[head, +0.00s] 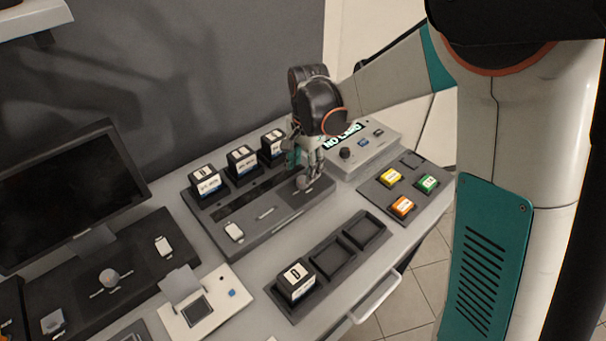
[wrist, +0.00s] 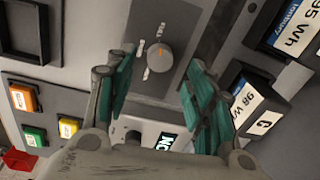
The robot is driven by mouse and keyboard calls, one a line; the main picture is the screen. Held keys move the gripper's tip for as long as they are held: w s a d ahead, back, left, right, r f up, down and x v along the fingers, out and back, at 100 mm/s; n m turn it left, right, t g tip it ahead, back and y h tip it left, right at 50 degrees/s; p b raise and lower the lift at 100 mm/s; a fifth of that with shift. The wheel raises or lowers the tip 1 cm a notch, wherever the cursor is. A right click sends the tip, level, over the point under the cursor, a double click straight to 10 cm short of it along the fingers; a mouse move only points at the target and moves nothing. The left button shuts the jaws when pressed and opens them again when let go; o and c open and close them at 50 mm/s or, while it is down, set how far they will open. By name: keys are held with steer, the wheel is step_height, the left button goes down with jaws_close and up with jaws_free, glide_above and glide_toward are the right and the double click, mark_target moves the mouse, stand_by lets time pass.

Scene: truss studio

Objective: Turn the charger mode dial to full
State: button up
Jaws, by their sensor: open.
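The charger (head: 215,225) is a long dark grey unit with battery slots on the table. Its mode dial (wrist: 159,57) is a round grey knob with a small orange mark, on a dark panel. Contact with the dial cannot be told.
Several labelled batteries (head: 206,183) stand along the charger's back, close to my gripper. A grey box with a lit display (head: 343,137) is behind it. A pad with coloured blocks (head: 390,177) lies right. A tray (head: 333,262) holding one battery lies in front.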

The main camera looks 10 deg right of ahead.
step_height(320, 180, up, 8)
steer(key=shift+s+d+f, duration=0.15)
steer(key=shift+s+f, duration=0.05)
steer(key=shift+f, duration=0.05)
stand_by(0.4)
steer(key=s+d+r+n+t, duration=0.3)
steer(key=s+d+r+n, duration=0.3)
steer(key=s, duration=0.5)
steer(key=s+d+n+t, duration=0.3)
steer(key=s+d+n, duration=0.1)
steer(key=s, duration=0.7)
steer(key=shift+s+d+t, duration=0.25)
steer(key=shift+d+t, duration=0.15)
steer(key=shift+d, duration=0.4)
steer(key=shift+f, duration=0.1)
stand_by(0.6)
